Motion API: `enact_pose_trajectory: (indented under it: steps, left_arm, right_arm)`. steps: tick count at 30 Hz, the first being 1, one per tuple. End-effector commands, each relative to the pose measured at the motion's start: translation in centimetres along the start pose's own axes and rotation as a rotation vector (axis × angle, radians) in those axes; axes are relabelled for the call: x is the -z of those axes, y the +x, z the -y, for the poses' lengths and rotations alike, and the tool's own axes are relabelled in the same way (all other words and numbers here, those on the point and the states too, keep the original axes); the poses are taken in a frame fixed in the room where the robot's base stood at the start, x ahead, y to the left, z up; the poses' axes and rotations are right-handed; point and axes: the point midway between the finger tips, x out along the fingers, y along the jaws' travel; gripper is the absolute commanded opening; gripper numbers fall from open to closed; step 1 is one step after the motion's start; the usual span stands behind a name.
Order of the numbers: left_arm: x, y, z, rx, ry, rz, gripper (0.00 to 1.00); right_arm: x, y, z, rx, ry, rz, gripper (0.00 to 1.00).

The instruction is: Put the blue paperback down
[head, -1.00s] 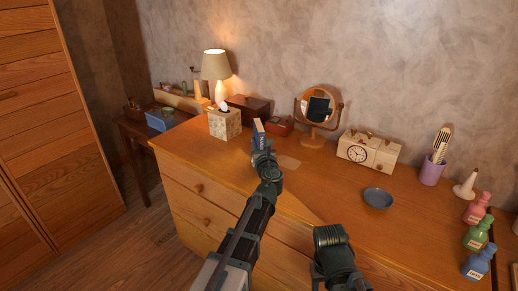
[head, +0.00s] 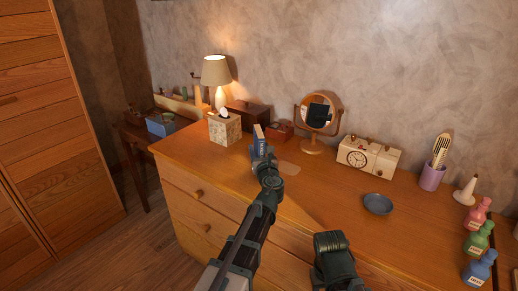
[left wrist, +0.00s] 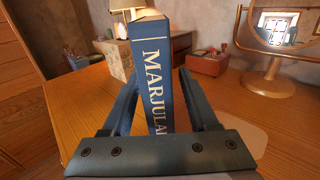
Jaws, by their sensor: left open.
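The blue paperback (head: 259,136) stands upright on the wooden dresser top (head: 225,164), spine toward me. In the left wrist view the paperback (left wrist: 152,75) shows white spine lettering beginning "MARJULA". My left gripper (head: 263,155) is low at the dresser top, right at the book. Its fingers (left wrist: 160,100) are open, one on each side of the book, with a visible gap to the right finger. The book's lower end is hidden behind the gripper's palm. Part of my right arm shows at the bottom of the head view, but no right fingers are visible.
A tissue box (head: 224,128) stands left of the book, with a lamp (head: 216,75) behind. A dark wooden box (head: 248,115), a small red-brown box (head: 279,131) and a round mirror (head: 320,112) stand behind. A clock radio (head: 368,156) and blue bowl (head: 378,204) are to the right.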

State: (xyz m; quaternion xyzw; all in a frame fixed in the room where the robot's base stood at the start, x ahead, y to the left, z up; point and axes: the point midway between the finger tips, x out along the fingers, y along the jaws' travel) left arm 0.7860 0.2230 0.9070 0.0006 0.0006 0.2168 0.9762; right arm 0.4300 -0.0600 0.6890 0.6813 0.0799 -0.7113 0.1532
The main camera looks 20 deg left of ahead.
Motion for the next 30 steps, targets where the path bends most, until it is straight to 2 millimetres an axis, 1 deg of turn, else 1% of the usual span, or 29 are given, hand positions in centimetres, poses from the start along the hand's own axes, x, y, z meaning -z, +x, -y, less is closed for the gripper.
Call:
enact_pose_trajectory:
  steps: [1,6,12,15,21,30]
  left_arm:
    - [0.1,-1.4,-0.1,0.002,0.0,0.0,0.6]
    - [0.1,-5.1,-0.2,0.003,0.0,0.0,0.6]
    - [0.1,-8.7,-0.2,0.002,0.0,0.0,0.6]
    - [0.1,-9.9,-0.1,0.002,0.0,0.0,0.6]
    - [0.1,-11.1,-0.1,0.0,0.0,0.0,0.6]
    - [0.1,-11.1,0.0,0.0,0.0,0.0,0.6]
  right_arm:
    - [0.0,0.1,0.0,0.0,0.0,0.0,0.5]
    - [0.0,0.1,0.0,0.0,0.0,0.0,0.5]
    - [0.0,0.1,0.0,0.0,0.0,0.0,0.5]
    - [0.0,0.1,0.0,0.0,0.0,0.0,0.5]
    - [0.0,0.1,0.0,0.0,0.0,0.0,0.5]
    - [0.0,0.0,0.0,0.0,0.0,0.0,0.5]
